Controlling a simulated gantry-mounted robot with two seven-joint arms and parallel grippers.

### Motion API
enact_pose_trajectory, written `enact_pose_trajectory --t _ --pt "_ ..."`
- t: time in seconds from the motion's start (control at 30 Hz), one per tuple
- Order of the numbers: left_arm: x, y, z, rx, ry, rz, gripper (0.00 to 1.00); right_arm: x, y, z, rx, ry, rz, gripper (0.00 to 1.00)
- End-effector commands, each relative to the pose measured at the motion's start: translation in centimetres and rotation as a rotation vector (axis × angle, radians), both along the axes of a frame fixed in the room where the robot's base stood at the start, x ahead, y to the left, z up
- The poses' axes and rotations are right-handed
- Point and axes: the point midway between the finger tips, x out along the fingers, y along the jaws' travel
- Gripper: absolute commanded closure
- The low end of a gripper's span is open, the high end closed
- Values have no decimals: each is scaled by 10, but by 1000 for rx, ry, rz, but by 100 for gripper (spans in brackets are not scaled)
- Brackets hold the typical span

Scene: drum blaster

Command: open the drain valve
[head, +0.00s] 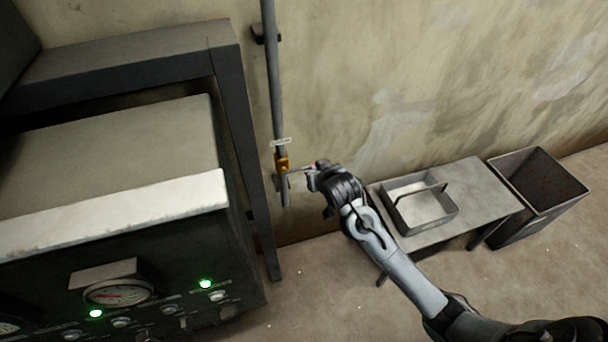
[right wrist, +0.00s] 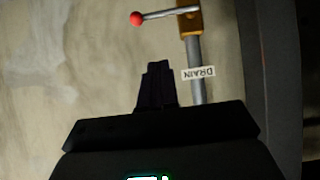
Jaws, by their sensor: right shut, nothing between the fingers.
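The drain valve (head: 282,162) is a brass-coloured body on a vertical grey pipe (head: 273,80) against the wall. Its lever sticks out sideways, to the right in the head view, and ends in a red ball. In the right wrist view the valve body (right wrist: 190,20), lever (right wrist: 170,13) and red ball (right wrist: 137,18) are at the top. A white DRAIN label (right wrist: 198,73) is on the pipe. My right gripper (head: 312,174) is at the lever's end in the head view; its fingers (right wrist: 157,68) are shut and empty, apart from the lever in the wrist picture. My left gripper is out of view.
A large machine cabinet (head: 120,215) with gauges and green lights stands left of the pipe, with a dark frame post (head: 245,150) close to it. A low table (head: 490,195) with a metal tray (head: 425,222) and an open bin (head: 540,215) stand at the right.

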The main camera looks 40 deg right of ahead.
Motion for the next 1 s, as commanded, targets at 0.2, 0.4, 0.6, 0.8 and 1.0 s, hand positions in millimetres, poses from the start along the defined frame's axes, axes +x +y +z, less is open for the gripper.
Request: enact_pose_trajectory --t 0.2,0.4,0.6,0.8,1.0 --pt "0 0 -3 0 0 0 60 3 0 2 0 -10 0 100" --pt "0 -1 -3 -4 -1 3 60 3 0 2 -1 -9 1 100" --pt "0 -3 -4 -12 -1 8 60 7 -2 -2 1 -9 0 100" --pt "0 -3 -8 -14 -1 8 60 26 -8 -16 1 -9 -1 100" --pt "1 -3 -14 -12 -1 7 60 55 -19 -37 0 -9 -1 100"
